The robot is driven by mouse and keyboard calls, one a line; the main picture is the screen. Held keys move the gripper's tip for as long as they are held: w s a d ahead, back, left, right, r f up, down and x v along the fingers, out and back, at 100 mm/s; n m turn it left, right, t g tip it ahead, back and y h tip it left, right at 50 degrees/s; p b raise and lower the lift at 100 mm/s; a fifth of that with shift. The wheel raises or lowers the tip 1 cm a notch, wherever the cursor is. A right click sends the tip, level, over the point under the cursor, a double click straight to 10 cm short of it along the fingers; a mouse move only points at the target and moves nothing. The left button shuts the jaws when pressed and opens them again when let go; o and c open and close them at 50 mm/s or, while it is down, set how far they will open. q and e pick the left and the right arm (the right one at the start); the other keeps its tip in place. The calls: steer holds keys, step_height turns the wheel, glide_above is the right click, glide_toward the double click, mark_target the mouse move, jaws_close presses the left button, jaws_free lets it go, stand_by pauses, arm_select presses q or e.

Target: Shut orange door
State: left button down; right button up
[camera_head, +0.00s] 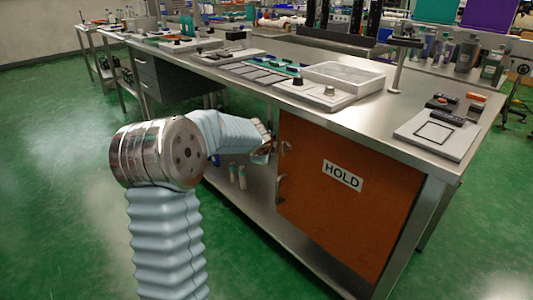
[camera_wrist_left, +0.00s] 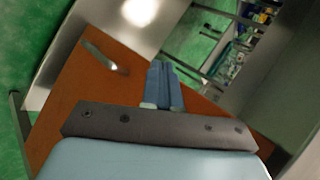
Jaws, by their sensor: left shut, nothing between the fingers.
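The orange door (camera_head: 318,215) with a white HOLD label is on the front right of the steel bench. It looks close to in line with the bench front; I cannot tell whether a gap remains at its free edge. Its metal handle (camera_head: 286,147) is near the left edge, and a metal handle also shows in the left wrist view (camera_wrist_left: 98,55). My left gripper (camera_head: 266,148) is beside that edge, partly hidden by its own arm. In the left wrist view its blue fingers (camera_wrist_left: 163,88) are together, empty, over the door's edge. My right gripper is not in view.
Left of the door is an open bay with small bottles (camera_head: 237,175) on a low shelf (camera_head: 258,208). The bench top (camera_head: 375,118) carries a clear-lidded tray (camera_head: 343,77), a knobbed device (camera_head: 315,92) and a white board (camera_head: 436,134). Green floor in front is clear.

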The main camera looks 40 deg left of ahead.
arm_select(q)
steer(key=s+a+r+p, duration=0.1)
steer(key=s+r, duration=0.5)
steer(key=shift+s+a+r, duration=0.2)
steer(key=shift+s+a, duration=0.05)
steer(key=shift+s, duration=0.15)
steer(key=s+d+f+n+g+h, duration=0.25)
steer(key=d+f+n+h, duration=0.35)
steer(key=d+f, duration=1.95)
steer(key=s+d+f+n+g+h, duration=0.1)
steer(key=s+d+f+n+g, duration=0.1)
steer(key=s+d+f+n, duration=0.2)
steer(key=s+d+f+n+g+h, duration=0.1)
steer(key=s+d+f+n+g, duration=0.2)
steer(key=s+d+f, duration=0.6)
steer(key=s+f+n, duration=0.1)
steer(key=s+f, duration=0.1)
steer(key=s, duration=0.4)
steer(key=shift+d+f+h, duration=0.25)
steer(key=shift+d+h, duration=0.05)
steer(key=shift+d, duration=0.05)
